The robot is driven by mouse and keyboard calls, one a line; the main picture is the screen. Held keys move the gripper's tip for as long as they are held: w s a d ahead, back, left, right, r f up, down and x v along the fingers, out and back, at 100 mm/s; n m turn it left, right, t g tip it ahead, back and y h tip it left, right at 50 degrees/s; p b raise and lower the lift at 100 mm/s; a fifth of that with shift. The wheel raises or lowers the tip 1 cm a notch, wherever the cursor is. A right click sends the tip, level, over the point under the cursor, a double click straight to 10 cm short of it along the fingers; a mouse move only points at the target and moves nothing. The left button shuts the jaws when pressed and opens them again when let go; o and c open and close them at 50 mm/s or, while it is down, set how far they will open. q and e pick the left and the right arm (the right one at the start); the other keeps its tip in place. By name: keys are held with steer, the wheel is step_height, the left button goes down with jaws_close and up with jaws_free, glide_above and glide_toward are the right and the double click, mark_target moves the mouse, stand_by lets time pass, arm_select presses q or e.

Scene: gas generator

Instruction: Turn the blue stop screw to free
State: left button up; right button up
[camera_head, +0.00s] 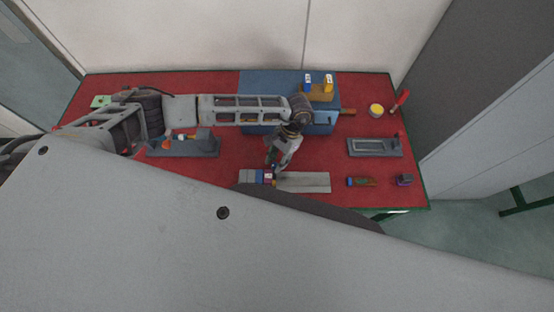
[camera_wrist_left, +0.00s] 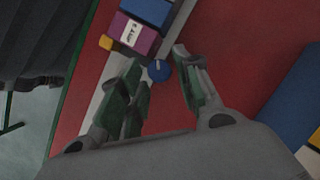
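The blue stop screw (camera_wrist_left: 158,70) shows in the left wrist view as a small round blue knob with a pale slot mark. It sits beside a purple block with a white label (camera_wrist_left: 132,34), on the grey plate's side. My left gripper (camera_wrist_left: 158,58) is open, with one green-padded finger on each side of the screw; I cannot tell whether either finger touches it. In the head view my left gripper (camera_head: 272,163) reaches down to the grey plate (camera_head: 305,182), and the screw is too small to make out clearly. My right gripper is not in view.
A blue block (camera_wrist_left: 150,9) adjoins the purple one, and a yellow piece (camera_wrist_left: 105,43) sticks out. On the red table stand a blue box (camera_head: 320,128), a grey fixture (camera_head: 375,147) and a yellow cup (camera_head: 376,110). My grey body part covers the lower head view.

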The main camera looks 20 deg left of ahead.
arm_select(q)
jaws_close()
steer(key=n+b, duration=0.1)
steer(key=b, duration=0.1)
steer(key=n+b, duration=0.1)
steer(key=b, duration=0.1)
steer(key=shift+w+a+f+n+g+h, duration=0.1)
steer(key=shift+a+f+n+g+h, duration=0.05)
steer(key=shift+n+g+h, duration=0.2)
steer(key=shift+a+n+h+b, duration=0.15)
steer(key=shift+n+h+b, duration=0.6)
steer(key=shift+n+b, duration=0.85)
steer(key=shift+o, duration=2)
jaws_free()
